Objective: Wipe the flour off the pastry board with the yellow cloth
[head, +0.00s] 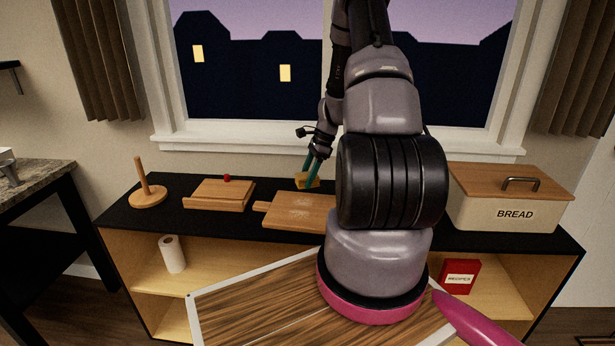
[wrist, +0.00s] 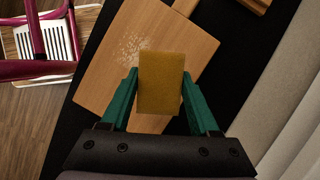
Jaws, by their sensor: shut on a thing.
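The pastry board (head: 285,212) is a light wooden board with a handle, lying on the black cabinet top. White flour (wrist: 131,50) is scattered on it and also shows as a pale patch in the head view (head: 299,213). My gripper (head: 308,178) has green fingers and is shut on the yellow cloth (wrist: 161,82), a folded block between the fingertips. In the wrist view the cloth overlaps the board (wrist: 185,45) and hides part of it. In the head view the cloth (head: 303,183) is at the board's far edge; I cannot tell whether it touches.
A bread bin (head: 483,213) stands at the right on the black top (head: 240,227). The window wall is close behind. A paper roll (head: 173,254) and a red recipe box (head: 459,277) are on the shelf below.

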